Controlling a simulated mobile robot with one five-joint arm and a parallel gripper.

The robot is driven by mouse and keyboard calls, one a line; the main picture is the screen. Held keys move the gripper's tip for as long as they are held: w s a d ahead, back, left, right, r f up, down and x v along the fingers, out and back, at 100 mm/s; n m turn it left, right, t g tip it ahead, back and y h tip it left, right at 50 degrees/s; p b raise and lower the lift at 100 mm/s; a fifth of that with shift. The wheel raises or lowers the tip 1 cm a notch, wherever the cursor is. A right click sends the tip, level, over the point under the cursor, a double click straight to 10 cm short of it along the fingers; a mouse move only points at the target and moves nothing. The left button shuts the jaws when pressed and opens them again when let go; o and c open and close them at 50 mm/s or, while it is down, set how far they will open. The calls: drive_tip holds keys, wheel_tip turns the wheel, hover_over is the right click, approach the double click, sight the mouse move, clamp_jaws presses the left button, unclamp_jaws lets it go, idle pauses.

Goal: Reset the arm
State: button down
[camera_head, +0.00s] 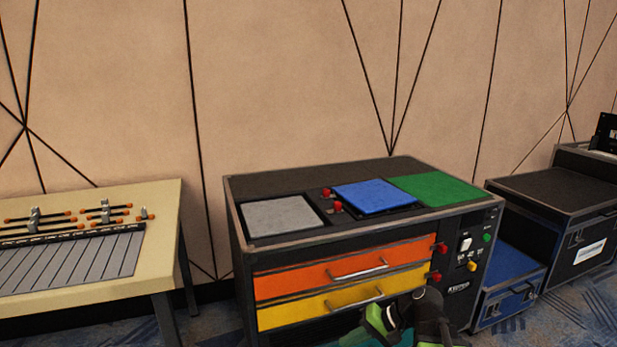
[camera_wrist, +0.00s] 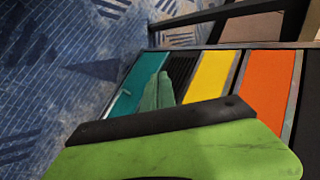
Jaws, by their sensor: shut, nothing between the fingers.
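My gripper (camera_wrist: 158,75) shows in the wrist view as two greenish fingers pressed together, with nothing between them. They point at the front of a black equipment case (camera_head: 310,240), near its teal drawer (camera_wrist: 135,92) and a black slatted strip. In the head view, green and black parts of my arm stand at the bottom, in front of the case's lower right. The case has an orange drawer (camera_head: 300,279) and a yellow drawer (camera_head: 300,312), both apparently shut. The wrist view also shows the yellow drawer (camera_wrist: 211,75) and orange drawer (camera_wrist: 268,85).
Grey (camera_head: 281,215), blue (camera_head: 374,196) and green (camera_head: 440,188) panels lie on the case top, with red knobs between. A pale table (camera_head: 165,215) with a slatted rack stands left. Another black case (camera_head: 560,190) stands right. Blue carpet (camera_wrist: 60,70) lies in front.

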drive_tip(key=s+a+f+n+g+h+p, duration=0.1)
drive_tip(key=s+a+f+n+g+h, duration=0.1)
drive_tip(key=s+a+f+h, duration=0.1)
drive_tip(key=s+d+h+p, duration=0.2)
drive_tip(key=d+h, duration=0.4)
drive_tip(key=d, duration=0.3)
wheel_tip(320, 180, up, 36)
drive_tip(key=p, duration=3.6)
drive_tip(key=shift+w+a+f, duration=0.15)
drive_tip(key=shift+a+f, duration=0.05)
